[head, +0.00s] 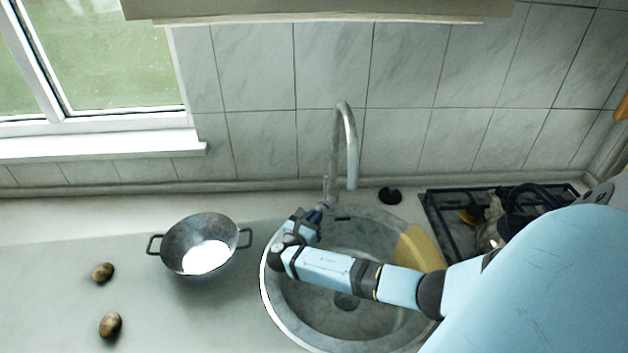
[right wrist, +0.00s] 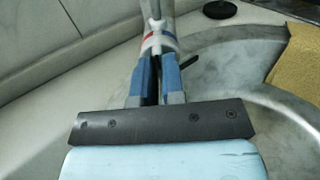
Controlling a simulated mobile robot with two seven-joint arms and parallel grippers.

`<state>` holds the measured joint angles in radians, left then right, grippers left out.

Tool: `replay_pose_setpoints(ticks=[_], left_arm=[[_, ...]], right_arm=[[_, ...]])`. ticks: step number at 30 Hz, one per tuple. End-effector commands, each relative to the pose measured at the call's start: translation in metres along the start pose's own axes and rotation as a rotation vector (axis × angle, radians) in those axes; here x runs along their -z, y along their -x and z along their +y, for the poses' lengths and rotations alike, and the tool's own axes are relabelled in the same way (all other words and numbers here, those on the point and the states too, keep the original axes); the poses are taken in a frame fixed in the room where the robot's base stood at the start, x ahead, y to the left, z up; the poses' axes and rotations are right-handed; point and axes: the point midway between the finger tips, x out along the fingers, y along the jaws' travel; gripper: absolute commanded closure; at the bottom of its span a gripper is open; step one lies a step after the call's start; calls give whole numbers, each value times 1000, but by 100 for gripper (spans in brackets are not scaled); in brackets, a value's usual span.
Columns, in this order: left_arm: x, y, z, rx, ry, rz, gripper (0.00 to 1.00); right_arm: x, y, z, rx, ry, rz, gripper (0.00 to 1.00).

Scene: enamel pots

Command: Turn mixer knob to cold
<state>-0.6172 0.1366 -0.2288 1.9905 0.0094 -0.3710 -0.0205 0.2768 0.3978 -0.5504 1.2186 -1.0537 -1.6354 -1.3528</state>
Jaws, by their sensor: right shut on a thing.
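The mixer tap (head: 347,140) is a tall curved metal spout behind the round sink. Its body also shows in the right wrist view (right wrist: 158,20), with a red mark on the left and a blue mark on the right. My right gripper (head: 321,208) reaches over the sink to the tap's base. In the right wrist view its blue fingers (right wrist: 158,62) are shut on the mixer knob just below the marks. The fingers hide most of the knob, so its exact angle is unclear. My left gripper is out of view.
Two brown potatoes (head: 104,272) lie farther left. A yellow cloth-like piece (head: 418,250) lies at the sink's right. A black gas hob (head: 445,215) is at the right.

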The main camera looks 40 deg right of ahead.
Motion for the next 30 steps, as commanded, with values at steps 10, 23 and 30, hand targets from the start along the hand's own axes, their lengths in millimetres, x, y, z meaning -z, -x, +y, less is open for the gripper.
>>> replay_pose_setpoints(ticks=[10, 23, 30], left_arm=[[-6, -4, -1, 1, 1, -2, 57], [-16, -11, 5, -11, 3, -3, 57], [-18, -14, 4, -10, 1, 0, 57]], right_arm=[[2, 0, 0, 1, -328, 2, 100], [2, 0, -1, 0, -650, 0, 100], [1, 0, -1, 0, -740, 1, 100]])
